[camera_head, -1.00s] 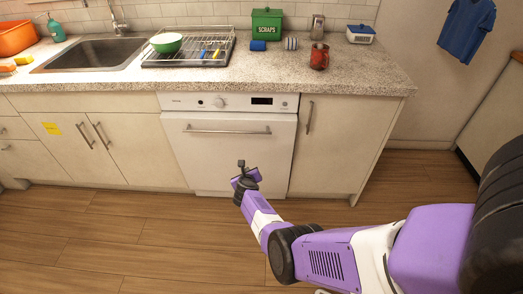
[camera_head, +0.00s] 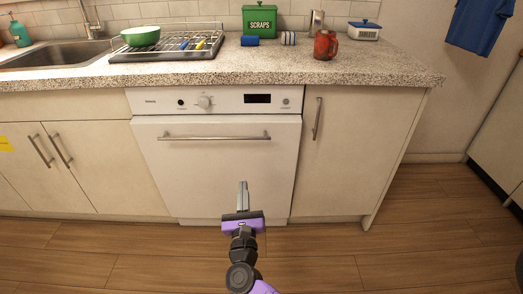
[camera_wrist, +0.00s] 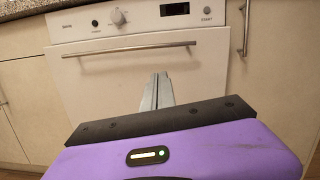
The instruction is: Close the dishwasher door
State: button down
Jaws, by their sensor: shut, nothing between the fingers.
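The white dishwasher (camera_head: 225,165) is built in under the counter, with a knob and dark display on its top panel. Its door looks upright and flush, or nearly flush, with the cabinets; I cannot tell if a small gap remains. A horizontal bar handle (camera_head: 214,137) runs across the upper door. My gripper (camera_head: 243,188) is shut and empty, in front of the door's lower middle in the head view, below the handle. In the wrist view the shut fingers (camera_wrist: 157,92) point at the door (camera_wrist: 105,85), below the handle (camera_wrist: 128,49). Contact with the door cannot be made out.
Cabinets with bar handles flank the dishwasher, left (camera_head: 70,165) and right (camera_head: 345,150). The speckled counter (camera_head: 270,72) above holds a dish rack (camera_head: 165,50), a green scraps box (camera_head: 262,20) and a red mug (camera_head: 326,44). The wooden floor (camera_head: 400,250) in front is clear.

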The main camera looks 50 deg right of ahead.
jog(key=w+d+r+m+b, duration=0.1)
jog(key=w+d+r, duration=0.1)
jog(key=d, duration=0.4)
jog(key=w+d+r+m+h+b, duration=0.1)
jog(key=w+d+r, duration=0.2)
jog(key=w+d, duration=0.2)
jog(key=shift+w+d+r+g, duration=0.2)
jog(key=shift+d+r+g, duration=0.05)
jog(key=shift+d+g, duration=0.1)
